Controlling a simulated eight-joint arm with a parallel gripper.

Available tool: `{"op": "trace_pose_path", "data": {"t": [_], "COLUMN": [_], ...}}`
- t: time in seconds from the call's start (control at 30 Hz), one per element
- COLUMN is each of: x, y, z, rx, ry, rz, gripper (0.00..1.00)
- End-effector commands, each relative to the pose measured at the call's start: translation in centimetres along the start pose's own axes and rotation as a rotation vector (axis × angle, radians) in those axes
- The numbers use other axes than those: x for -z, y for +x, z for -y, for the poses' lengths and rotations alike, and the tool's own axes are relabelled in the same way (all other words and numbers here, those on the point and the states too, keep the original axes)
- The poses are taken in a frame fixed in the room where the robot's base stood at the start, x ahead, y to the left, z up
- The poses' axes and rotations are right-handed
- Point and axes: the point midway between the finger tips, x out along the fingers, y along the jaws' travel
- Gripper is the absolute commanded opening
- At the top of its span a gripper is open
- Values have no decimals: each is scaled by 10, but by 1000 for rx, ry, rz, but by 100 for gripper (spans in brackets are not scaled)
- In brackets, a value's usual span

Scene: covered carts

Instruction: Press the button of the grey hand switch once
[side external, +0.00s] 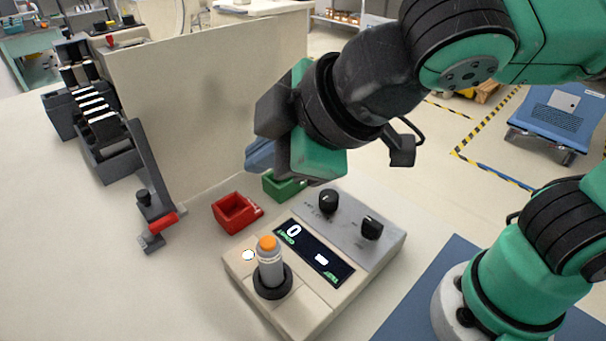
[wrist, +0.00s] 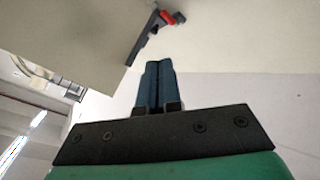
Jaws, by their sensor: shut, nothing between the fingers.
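The grey hand switch (side external: 271,271) stands upright in a black ring holder on the beige control box (side external: 310,318) in the side external view. Its orange button (side external: 267,243) is on top and uncovered. My gripper (side external: 254,158) is above and behind the box, well apart from the switch, with its blue fingers pointing left. In the wrist view the fingers of my gripper (wrist: 159,64) are together with nothing between them. The switch does not show in the wrist view.
The box has a dark display (side external: 315,253) reading 0 and two black knobs (side external: 328,201). A red bin (side external: 237,212) and green bin (side external: 284,187) stand behind it. A beige panel (side external: 210,100) rises at the back. A red-handled device (side external: 160,222) stands left.

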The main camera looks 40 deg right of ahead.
Motion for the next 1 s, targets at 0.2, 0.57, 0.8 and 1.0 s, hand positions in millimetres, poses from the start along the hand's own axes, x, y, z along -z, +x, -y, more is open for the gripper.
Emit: {"op": "trace_pose_path", "data": {"t": [0.2, 0.57, 0.8, 1.0], "x": [0, -10, -27, -38], "y": [0, 13, 38, 54], "z": [0, 10, 28, 39], "rx": [0, 1, 1, 1], "ry": [-1, 1, 1, 1], "rz": [0, 0, 1, 1], "gripper": [0, 0, 0, 0]}}
